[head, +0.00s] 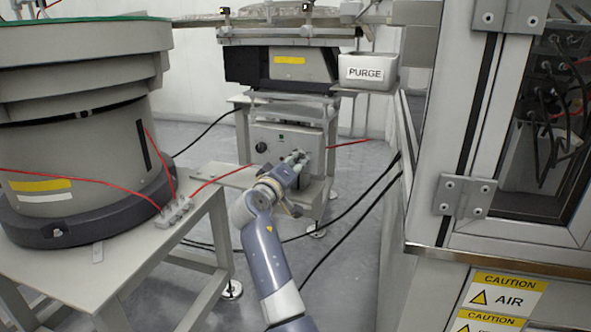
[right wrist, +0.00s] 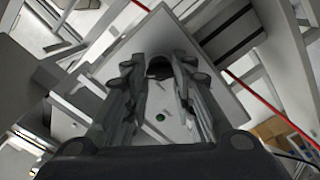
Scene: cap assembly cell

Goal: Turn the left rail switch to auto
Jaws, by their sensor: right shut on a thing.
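A grey control box (head: 287,136) stands under the machine at the back middle in the head view. A round black knob (head: 262,147) shows on the left of its face. My right gripper (head: 299,158) is at the right part of that face and covers what lies behind it. In the right wrist view its two fingers (right wrist: 163,75) close around a dark switch knob (right wrist: 159,69) on the pale box face. The switch's marking and setting cannot be read. My left gripper is not in view.
A bowl feeder (head: 75,130) on a bench (head: 140,243) stands at the left, with red tubes running from it. A PURGE bin (head: 367,72) is above right of the box. A cabinet (head: 470,120) stands at the right. Black cables cross the floor.

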